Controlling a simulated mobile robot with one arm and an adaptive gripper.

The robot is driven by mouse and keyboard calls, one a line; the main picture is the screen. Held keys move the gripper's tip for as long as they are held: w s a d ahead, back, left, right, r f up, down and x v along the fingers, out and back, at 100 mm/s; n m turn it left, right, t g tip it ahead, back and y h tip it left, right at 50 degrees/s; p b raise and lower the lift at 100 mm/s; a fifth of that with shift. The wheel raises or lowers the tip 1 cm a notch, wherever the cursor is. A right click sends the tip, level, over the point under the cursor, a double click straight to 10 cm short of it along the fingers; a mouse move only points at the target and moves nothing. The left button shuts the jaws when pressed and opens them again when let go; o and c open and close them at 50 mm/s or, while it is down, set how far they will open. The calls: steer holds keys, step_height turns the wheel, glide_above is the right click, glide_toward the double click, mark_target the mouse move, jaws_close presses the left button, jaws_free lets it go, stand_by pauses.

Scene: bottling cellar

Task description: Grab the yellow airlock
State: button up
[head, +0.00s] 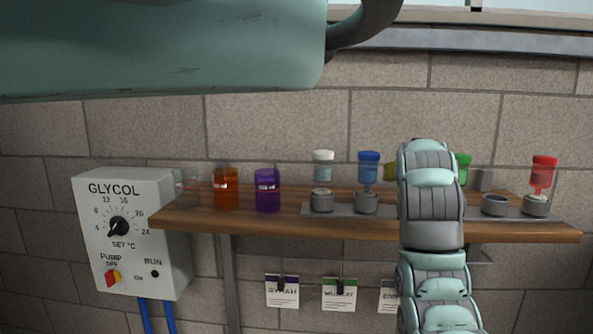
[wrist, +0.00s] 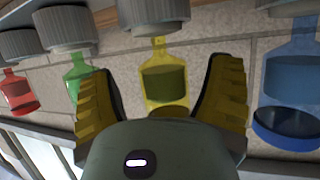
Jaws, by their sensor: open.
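The yellow airlock (wrist: 164,85) is a clear yellow-tinted vessel below a grey knurled cap-like holder (wrist: 152,12) in the tilted wrist view. It appears between the two yellow ribbed fingers of my gripper (wrist: 165,70), which is open. A gap shows on both sides of it, and its lower end is partly hidden by my gripper's body. In the head view only a yellowish edge of the airlock (head: 389,172) shows left of my arm, which hides the rest and my fingers.
A blue airlock (head: 368,170) stands on the yellow one's left and a green one (head: 463,168) on its right, with a red one (head: 542,172) beyond. A white-capped one (head: 322,168), orange jar (head: 227,190) and purple jar (head: 267,190) share the wooden shelf (head: 300,223).

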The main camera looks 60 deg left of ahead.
steer(key=shift+s+a, duration=0.1)
steer(key=shift+c, duration=0.2)
steer(key=shift+c, duration=0.7)
steer(key=c, duration=1.1)
steer(key=shift+c, duration=0.2)
steer(key=shift+r, duration=0.1)
